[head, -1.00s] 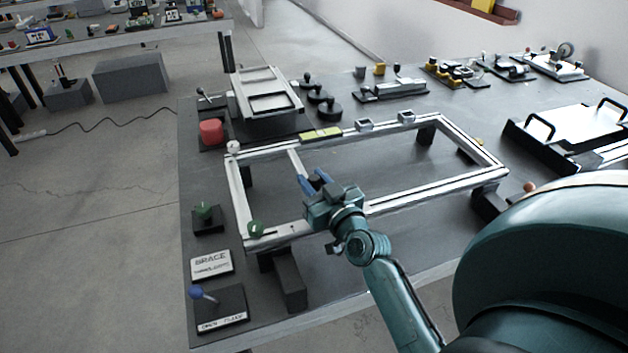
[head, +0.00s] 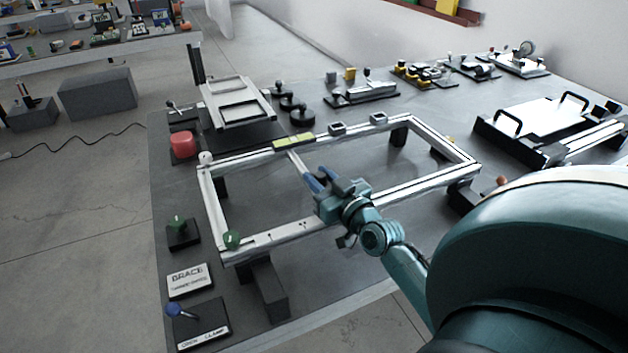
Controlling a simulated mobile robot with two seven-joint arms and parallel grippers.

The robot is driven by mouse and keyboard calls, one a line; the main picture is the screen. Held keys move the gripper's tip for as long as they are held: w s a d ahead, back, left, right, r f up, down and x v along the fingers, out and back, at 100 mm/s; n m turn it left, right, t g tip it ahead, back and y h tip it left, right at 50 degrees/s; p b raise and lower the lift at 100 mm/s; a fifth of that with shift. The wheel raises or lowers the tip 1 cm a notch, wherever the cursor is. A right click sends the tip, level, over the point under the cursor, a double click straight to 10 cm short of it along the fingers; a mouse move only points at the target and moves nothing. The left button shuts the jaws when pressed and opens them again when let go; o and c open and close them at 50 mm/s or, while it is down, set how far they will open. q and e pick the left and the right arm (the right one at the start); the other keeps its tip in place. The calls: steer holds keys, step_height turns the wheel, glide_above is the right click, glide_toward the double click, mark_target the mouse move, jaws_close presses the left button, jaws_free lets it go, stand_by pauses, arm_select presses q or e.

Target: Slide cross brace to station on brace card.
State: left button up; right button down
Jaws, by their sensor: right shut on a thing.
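The cross brace (head: 293,158) is a thin pale bar spanning the light metal frame (head: 225,208), left of its middle. Its far end meets the back rail by the yellow-green strip (head: 293,141). My right gripper (head: 318,181) is shut on the brace, its blue fingers inside the frame's outline; they hide the near part of the bar. The brace card (head: 190,280) lies at the table's front left; it reads BRACE, with a second line too small to read. My left gripper is not in view.
A green knob (head: 232,239) sits on the frame's near left corner. A blue-knobbed lever (head: 175,310) and a red block (head: 183,144) stand on the left side. Grey blocks (head: 337,128) sit on the back rail. A tray with black handles (head: 545,128) is at the right.

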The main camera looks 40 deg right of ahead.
steer(key=c, duration=1.2)
jaws_free()
steer(key=shift+o, duration=0.2)
steer(key=s+a+b, duration=0.1)
steer(key=s, duration=1.2)
steer(key=shift+s, duration=0.15)
